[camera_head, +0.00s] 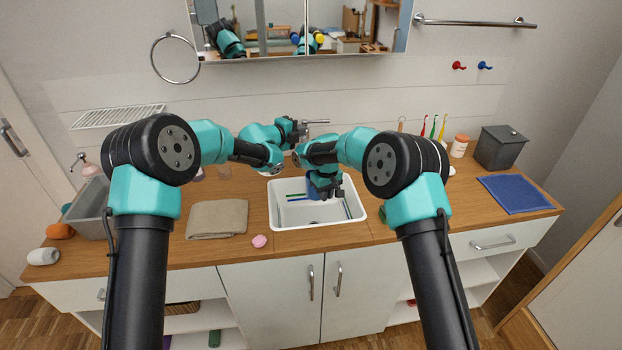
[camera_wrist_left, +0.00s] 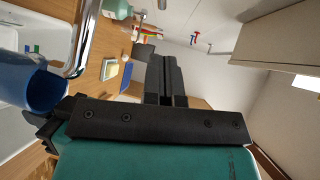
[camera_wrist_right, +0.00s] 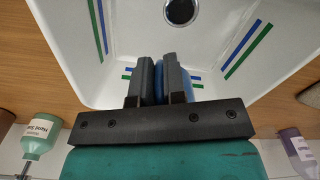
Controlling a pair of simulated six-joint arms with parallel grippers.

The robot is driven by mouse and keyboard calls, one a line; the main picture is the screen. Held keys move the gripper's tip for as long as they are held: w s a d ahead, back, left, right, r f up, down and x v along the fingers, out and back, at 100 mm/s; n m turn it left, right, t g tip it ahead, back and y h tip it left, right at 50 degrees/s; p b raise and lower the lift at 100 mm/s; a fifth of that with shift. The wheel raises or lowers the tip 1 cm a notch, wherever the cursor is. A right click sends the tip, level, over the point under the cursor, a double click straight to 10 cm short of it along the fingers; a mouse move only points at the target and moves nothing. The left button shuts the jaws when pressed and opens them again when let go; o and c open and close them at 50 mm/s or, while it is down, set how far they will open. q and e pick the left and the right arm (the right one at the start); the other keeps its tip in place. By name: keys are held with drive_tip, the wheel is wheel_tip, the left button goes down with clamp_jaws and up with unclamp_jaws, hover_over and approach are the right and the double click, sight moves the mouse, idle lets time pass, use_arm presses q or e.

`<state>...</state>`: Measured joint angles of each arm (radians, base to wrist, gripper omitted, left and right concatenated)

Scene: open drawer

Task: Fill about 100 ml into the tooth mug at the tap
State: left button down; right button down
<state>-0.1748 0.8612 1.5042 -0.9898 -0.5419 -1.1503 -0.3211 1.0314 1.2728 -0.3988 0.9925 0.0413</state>
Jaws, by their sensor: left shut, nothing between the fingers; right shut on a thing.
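The blue tooth mug (camera_wrist_left: 32,82) shows at the left edge of the left wrist view, beside the spout of the chrome tap (camera_wrist_left: 80,40). My right gripper (camera_head: 333,195) is over the white basin (camera_head: 285,214), shut on the mug; a strip of blue (camera_wrist_right: 158,80) shows between its fingers in the right wrist view. My left gripper (camera_head: 316,122) is behind the basin near the tap, shut and empty (camera_wrist_left: 166,78). I cannot make out any running water.
A green soap bottle (camera_wrist_right: 42,137) stands on the counter. A beige towel (camera_head: 217,218) and a pink item (camera_head: 259,241) lie left of the basin. A grey box (camera_head: 500,148) and a blue cloth (camera_head: 515,194) are at the right. The mirror cabinet hangs above.

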use_arm(q)
drive_tip(key=shift+a, duration=0.1)
use_arm(e)
drive_tip(key=s+d, duration=0.2)
drive_tip(key=s, duration=0.1)
drive_tip(key=shift+s, duration=0.1)
use_arm(q)
drive_tip(key=c, duration=1.8)
unclamp_jaws()
drive_tip(key=shift+c, duration=0.2)
